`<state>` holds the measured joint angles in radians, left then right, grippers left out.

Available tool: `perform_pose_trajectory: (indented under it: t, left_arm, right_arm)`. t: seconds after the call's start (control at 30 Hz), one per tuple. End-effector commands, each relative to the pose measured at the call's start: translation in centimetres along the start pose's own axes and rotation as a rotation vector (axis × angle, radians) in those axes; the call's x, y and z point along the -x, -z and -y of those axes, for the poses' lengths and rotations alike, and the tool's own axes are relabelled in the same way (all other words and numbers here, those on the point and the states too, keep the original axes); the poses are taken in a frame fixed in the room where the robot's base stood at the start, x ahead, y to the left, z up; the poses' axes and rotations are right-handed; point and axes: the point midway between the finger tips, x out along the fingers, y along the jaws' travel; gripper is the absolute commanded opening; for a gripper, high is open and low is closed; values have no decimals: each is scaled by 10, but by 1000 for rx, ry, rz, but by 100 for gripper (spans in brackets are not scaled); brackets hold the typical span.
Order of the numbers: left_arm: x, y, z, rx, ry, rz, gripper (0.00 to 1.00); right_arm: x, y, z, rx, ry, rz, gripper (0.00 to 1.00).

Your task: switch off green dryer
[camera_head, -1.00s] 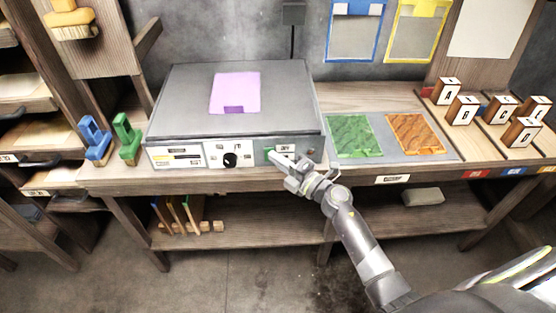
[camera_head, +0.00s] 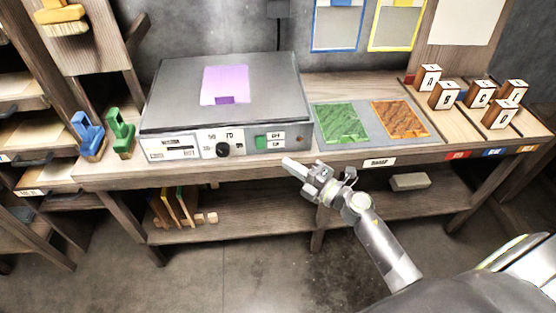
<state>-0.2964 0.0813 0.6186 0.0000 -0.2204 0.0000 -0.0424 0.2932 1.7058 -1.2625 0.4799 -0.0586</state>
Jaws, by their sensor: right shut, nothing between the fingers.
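The dryer is a grey flat-topped box (camera_head: 172,88) on the workbench, with a purple sheet (camera_head: 225,86) on its top. Its front panel has a black knob (camera_head: 223,150) and, to the right, a green switch (camera_head: 261,142) beside small labels marked OFF and another word. I cannot tell the switch's position for sure. My right gripper (camera_head: 287,163) is shut and empty, in front of the bench edge, below and right of the green switch and apart from it. My left gripper is not in view.
A green sheet (camera_head: 341,123) and an orange sheet (camera_head: 400,119) lie right of the dryer. Several lettered wooden blocks (camera_head: 445,95) stand at the right. Blue (camera_head: 89,132) and green (camera_head: 121,130) handled tools stand left. The floor in front is open.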

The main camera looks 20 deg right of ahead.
Motion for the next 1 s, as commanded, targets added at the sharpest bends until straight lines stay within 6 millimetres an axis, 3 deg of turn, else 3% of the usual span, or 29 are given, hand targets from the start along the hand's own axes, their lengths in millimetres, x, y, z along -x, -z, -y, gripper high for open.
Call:
perform_pose_trajectory:
  t: [0.1, 0.23, 0.83, 0.93, 1.0]
  left_arm:
    - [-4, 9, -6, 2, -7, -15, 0]
    - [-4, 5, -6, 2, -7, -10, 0]
    - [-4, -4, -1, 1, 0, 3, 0]
    - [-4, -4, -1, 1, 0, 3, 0]
    - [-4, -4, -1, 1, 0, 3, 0]
  right_arm:
    - [18, 0, -1, 1, 2, 0, 0]
    - [26, 0, -4, 1, 1, 1, 0]
    - [29, -1, -4, -6, 2, 3, 0]
    - [33, -6, 13, -63, 20, 38, 0]
    - [40, -14, 39, -155, 50, 98, 0]
